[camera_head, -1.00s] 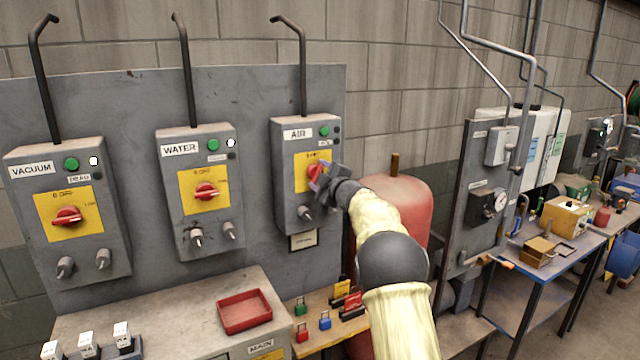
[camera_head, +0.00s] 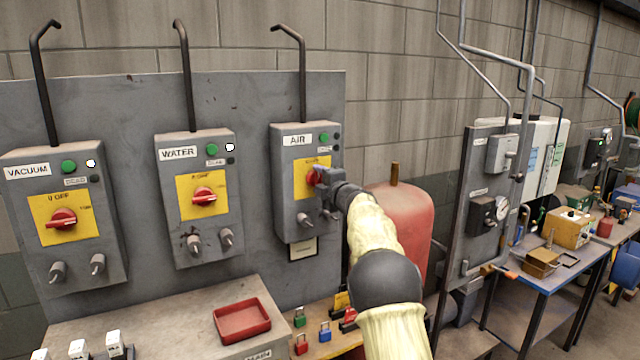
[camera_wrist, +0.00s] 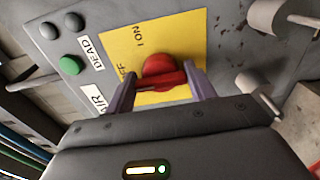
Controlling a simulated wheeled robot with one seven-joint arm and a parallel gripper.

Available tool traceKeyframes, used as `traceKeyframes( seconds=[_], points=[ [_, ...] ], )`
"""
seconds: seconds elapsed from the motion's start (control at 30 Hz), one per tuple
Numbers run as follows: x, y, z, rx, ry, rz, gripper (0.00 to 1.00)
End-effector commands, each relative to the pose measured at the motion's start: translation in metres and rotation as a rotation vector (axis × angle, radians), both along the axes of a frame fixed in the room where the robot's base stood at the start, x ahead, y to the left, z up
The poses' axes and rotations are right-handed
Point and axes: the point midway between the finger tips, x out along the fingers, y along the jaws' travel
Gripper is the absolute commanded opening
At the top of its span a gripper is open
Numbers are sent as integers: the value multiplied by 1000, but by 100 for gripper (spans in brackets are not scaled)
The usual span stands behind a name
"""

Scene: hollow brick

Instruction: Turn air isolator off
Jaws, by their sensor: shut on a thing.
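The air isolator box (camera_head: 293,205) is the rightmost of three grey boxes on the panel, with a yellow plate (camera_head: 302,183) and a red rotary knob (camera_head: 312,177). In the wrist view the red knob (camera_wrist: 160,74) sits on the yellow plate (camera_wrist: 150,30), with its bar lying between my gripper's two fingers (camera_wrist: 160,88). My gripper (camera_head: 320,178) is shut on the knob's bar. The plate shows "I ON" and part of "OFF". A green light (camera_wrist: 69,65) and dark round ones are beside the DEAD label. In the head view my gripper partly hides the knob.
The water box (camera_head: 200,220) and vacuum box (camera_head: 64,235) stand to the left, each with a red knob. A red tray (camera_head: 242,322) and several coloured padlocks (camera_head: 325,330) lie below. A red tank (camera_head: 405,215) stands close behind my arm.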

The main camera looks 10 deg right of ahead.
Motion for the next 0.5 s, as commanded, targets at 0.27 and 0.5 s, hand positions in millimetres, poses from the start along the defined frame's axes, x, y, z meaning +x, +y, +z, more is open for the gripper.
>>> traceKeyframes(
  seconds=[0.27, 0.5],
  points=[
    [0, 1, -2, -4, 2, 3, 63],
    [0, 1, -1, -2, 2, 1, 63]
  ],
)
